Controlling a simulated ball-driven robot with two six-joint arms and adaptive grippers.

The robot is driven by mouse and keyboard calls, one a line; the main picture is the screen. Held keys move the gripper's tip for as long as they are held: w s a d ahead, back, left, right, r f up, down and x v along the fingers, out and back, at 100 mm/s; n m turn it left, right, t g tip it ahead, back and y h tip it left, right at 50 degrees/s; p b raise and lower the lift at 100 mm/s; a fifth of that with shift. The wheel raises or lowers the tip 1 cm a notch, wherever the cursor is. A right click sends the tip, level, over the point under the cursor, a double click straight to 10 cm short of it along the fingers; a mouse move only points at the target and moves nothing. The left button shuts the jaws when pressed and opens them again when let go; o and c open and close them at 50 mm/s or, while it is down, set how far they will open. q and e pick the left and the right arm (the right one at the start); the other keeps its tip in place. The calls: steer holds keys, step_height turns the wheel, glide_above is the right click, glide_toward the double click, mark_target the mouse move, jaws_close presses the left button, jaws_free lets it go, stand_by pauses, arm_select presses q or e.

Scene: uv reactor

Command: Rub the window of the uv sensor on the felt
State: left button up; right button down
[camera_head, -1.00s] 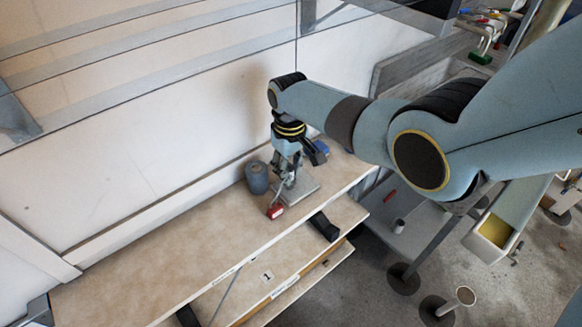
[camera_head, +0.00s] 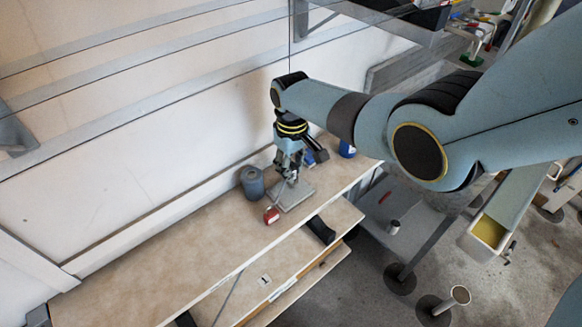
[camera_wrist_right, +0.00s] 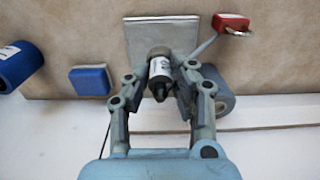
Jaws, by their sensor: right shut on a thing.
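My right gripper (camera_head: 289,176) points down over the workbench. In the wrist view its fingers (camera_wrist_right: 160,88) are shut on the uv sensor (camera_wrist_right: 160,66), a small cylinder with a metal body, pale label and dark near end. A flat grey square pad, seemingly the felt (camera_head: 298,196), lies on the bench under the gripper. It also shows in the wrist view (camera_wrist_right: 150,30), with the sensor's far end over its near part. I cannot tell whether they touch. The sensor's window is hidden. My left gripper is not in view.
A grey-blue roll (camera_head: 251,182) stands left of the pad. A red tagged item (camera_head: 271,215) lies at its front left corner. A blue block (camera_wrist_right: 90,80) and blue bottle (camera_head: 347,149) are to the right in the head view. The bench's left part (camera_head: 170,250) is clear.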

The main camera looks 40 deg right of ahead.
mark_target(291, 167)
steer(key=shift+a+r+p, duration=0.15)
steer(key=shift+r+p, duration=0.8)
steer(key=shift+r, duration=0.65)
steer(key=shift+w+r, duration=0.1)
steer(key=shift+r, duration=1.05)
